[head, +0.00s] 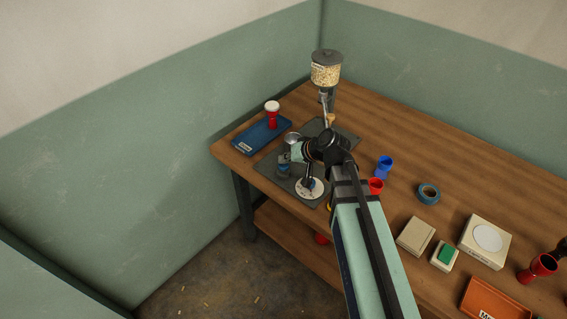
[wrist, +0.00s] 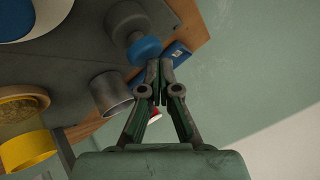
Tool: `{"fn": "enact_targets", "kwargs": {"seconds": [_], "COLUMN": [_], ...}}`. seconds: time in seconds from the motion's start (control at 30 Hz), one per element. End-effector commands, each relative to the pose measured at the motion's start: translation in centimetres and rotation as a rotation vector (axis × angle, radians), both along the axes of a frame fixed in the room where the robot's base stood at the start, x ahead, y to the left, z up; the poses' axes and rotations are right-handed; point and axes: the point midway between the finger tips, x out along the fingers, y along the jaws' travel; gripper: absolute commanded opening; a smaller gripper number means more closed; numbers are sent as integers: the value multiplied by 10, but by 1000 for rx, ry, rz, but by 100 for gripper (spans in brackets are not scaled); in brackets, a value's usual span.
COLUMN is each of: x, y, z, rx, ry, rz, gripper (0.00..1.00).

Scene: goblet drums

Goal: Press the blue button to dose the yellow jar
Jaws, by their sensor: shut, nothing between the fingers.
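The blue button (wrist: 145,50) sits on a grey post in the wrist view; in the head view the button unit (head: 283,158) stands at the plate's left side. My gripper (wrist: 159,70) is shut and empty, its tips right beside the button's edge; I cannot tell whether they touch it. The yellow jar (wrist: 27,151) is partly in the wrist view at lower left and seems to hold grain. In the head view a small yellowish thing (head: 331,119) under the dispenser (head: 326,72) is probably this jar.
A metal cup (wrist: 112,93) stands close to the button on the grey plate (head: 346,137). A white round dial (head: 310,188) lies in front. More goblets and boxes stand on the right.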

Motion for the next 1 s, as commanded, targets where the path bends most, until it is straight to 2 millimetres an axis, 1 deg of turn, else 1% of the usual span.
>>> {"fn": "enact_targets", "kwargs": {"seconds": [0.03,0.13,0.53,0.63,0.77,1.0], "x": [0,0,0,0,0,0], "y": [0,0,0,0,0,0], "z": [5,9,10,14,23,45], "rx": [0,0,1,1,1,0], "ry": [0,-1,0,0,-1,-1], "rz": [0,-1,-1,-1,-2,0], "gripper": [0,0,0,0,0,0]}}
